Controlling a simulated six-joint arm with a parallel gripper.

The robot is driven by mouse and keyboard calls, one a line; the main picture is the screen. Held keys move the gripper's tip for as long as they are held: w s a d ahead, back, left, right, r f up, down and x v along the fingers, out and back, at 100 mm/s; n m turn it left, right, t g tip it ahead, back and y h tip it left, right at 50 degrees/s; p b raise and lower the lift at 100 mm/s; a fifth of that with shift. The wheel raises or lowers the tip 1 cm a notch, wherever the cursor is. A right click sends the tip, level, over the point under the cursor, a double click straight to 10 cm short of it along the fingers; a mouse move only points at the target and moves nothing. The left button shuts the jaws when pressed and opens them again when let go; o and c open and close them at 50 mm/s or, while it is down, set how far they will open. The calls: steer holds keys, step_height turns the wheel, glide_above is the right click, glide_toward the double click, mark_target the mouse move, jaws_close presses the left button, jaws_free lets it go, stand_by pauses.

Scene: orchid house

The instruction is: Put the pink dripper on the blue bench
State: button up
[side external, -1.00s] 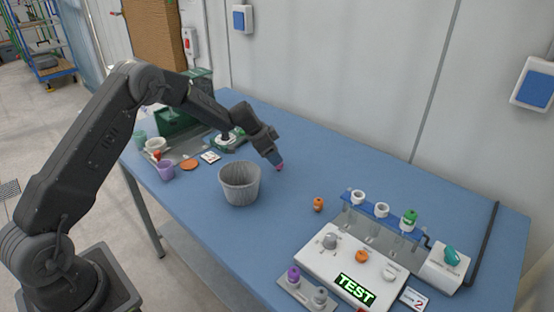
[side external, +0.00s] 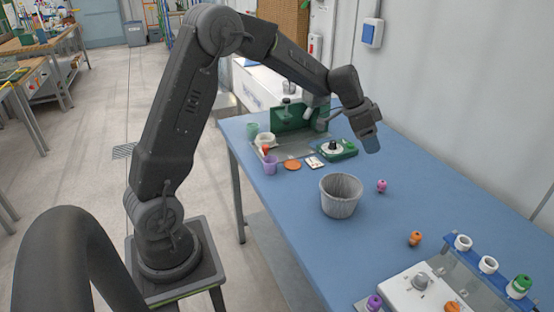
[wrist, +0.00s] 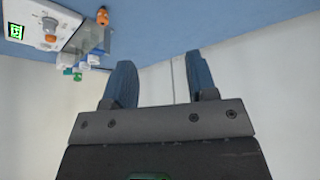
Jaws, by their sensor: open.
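The small pink dripper (side external: 382,185) stands by itself on the blue bench (side external: 300,215), just right of the grey ribbed pot. My gripper (side external: 372,146) is above and slightly left of it in the side view, with a clear gap between them. In the wrist view my gripper (wrist: 162,78) shows two blue fingers spread apart with nothing between them. The pink dripper does not show in the wrist view.
A grey pot (side external: 340,198) stands near the dripper. An orange dripper (side external: 415,238) and a white device (side external: 410,290) are at the front right, beside a rack of cups. A tray with cups and a green box (side external: 290,115) are behind. Bare bench lies between.

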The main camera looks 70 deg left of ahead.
steer(key=s+d+r+n, duration=0.1)
steer(key=s+d+r, duration=0.45)
steer(key=s, duration=0.25)
steer(key=s+d+r+n+y, duration=0.1)
steer(key=s+n, duration=0.1)
steer(key=s, duration=0.9)
steer(key=s+d+r+n+y, duration=0.1)
steer(key=s+d+n+y, duration=0.1)
steer(key=s, duration=1)
steer(key=shift+s+d+r+n+t, duration=0.2)
steer(key=shift+s+d+n+t, duration=0.1)
steer(key=shift+n+t, duration=0.1)
